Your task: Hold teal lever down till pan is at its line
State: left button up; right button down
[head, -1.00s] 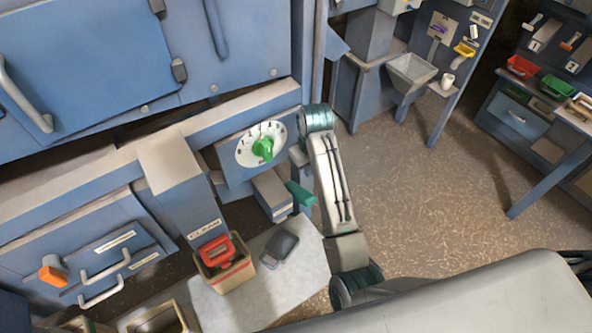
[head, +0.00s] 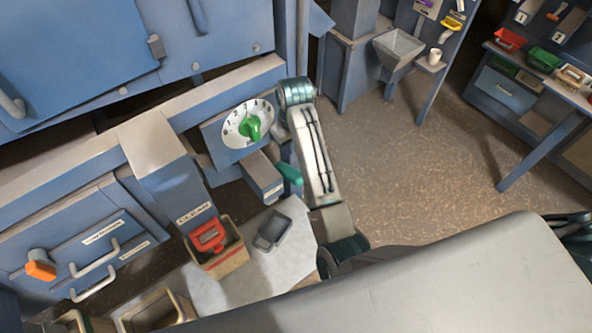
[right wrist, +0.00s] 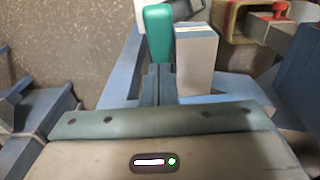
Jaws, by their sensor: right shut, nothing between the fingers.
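The teal lever (head: 290,173) sticks out beside a grey-blue block under the dial, next to my right arm. It also shows upright at the top middle of the right wrist view (right wrist: 158,35). My right gripper (right wrist: 157,85) is shut and empty, with its fingertips just below the lever in that view; I cannot tell whether they touch it. In the head view my right arm mostly hides the gripper. A small grey square pan (head: 273,230) is on the pale surface below the lever. I cannot make out its line. My left gripper is out of view.
A white dial with a green knob (head: 252,128) is above the lever. A box with a red-handled thing (head: 208,236) stands under a labelled blue chute (head: 165,170). Drawer handles and an orange knob (head: 40,270) are at left. Open floor (head: 410,170) lies to the right.

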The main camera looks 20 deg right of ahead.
jog(key=p, duration=0.2)
send_over(295, 174)
jog(key=w, duration=0.1)
jog(key=f, duration=0.5)
jog(key=shift+w+a+f, duration=0.1)
jog(key=shift+w+a, duration=0.05)
jog(key=shift+a, duration=0.05)
jog(key=f, duration=0.1)
jog(key=s+f+p, duration=0.1)
jog(key=shift+s+d+f+p, duration=0.3)
jog(key=shift+f+p, duration=0.05)
jog(key=shift+f, duration=0.05)
jog(key=shift+s+f, duration=0.1)
jog(key=shift+f, duration=0.3)
